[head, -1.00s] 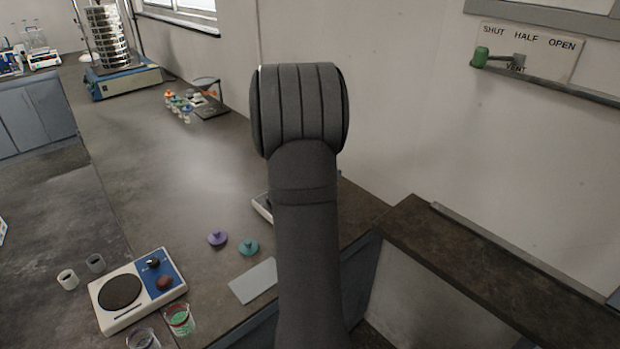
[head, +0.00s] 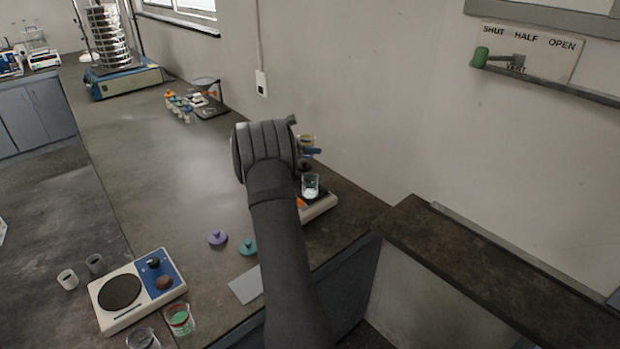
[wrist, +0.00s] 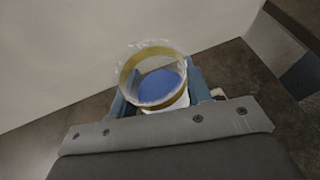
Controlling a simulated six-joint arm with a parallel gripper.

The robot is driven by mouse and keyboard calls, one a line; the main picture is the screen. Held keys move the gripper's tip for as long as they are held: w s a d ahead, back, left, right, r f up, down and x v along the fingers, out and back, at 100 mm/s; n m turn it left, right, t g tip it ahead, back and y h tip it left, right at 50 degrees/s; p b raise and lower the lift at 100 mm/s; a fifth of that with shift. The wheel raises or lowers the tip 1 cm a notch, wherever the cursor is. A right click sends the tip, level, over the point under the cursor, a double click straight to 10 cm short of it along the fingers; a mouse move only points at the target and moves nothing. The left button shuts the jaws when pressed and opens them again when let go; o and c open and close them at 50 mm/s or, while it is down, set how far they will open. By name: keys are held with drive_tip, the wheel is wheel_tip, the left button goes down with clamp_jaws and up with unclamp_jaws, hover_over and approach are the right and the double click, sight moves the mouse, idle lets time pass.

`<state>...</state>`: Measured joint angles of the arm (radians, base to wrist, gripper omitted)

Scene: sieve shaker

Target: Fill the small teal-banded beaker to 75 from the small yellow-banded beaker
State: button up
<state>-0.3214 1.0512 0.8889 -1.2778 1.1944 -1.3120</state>
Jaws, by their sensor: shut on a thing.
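The small yellow-banded beaker (wrist: 160,90) is clear with a yellow band and blue contents, seen from above in the wrist view. My gripper (wrist: 158,88) is shut on it, with a blue finger on each side. In the head view the beaker (head: 307,140) shows just right of my dark wrist, held in the air close above a small clear beaker (head: 310,184). That lower beaker stands on a pale balance (head: 320,208) and shows white and dark greenish tones; its band is too small to read surely. My arm hides part of the balance.
A hot plate (head: 140,290) stands at the front left, with a red-rimmed beaker of green contents (head: 180,320) and another beaker (head: 143,339) beside it. Purple (head: 217,238) and teal (head: 248,246) lids lie left of my arm. The wall is close behind the balance.

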drive_tip(key=shift+m+g+h, duration=0.6)
drive_tip(key=shift+m+g, duration=0.3)
drive_tip(key=shift+a+f, duration=2.65)
drive_tip(key=shift+a, duration=0.2)
drive_tip(key=s+d+r+m+t+y, duration=0.2)
drive_tip(key=s+d+r+m+y, duration=0.1)
drive_tip(key=r+m+y, duration=0.1)
drive_tip(key=shift+r, duration=0.55)
drive_tip(key=shift+d+t, duration=0.15)
drive_tip(key=shift+t, duration=0.15)
drive_tip(key=shift+s+d+r+m+t+y+b, duration=0.15)
drive_tip(key=shift+r+m+t+y+b, duration=0.2)
drive_tip(key=shift+m, duration=0.25)
drive_tip(key=shift+f+m+t+y, duration=0.3)
drive_tip(key=shift+m+t+y, duration=0.05)
drive_tip(key=shift+m+y, duration=0.25)
idle(1.8)
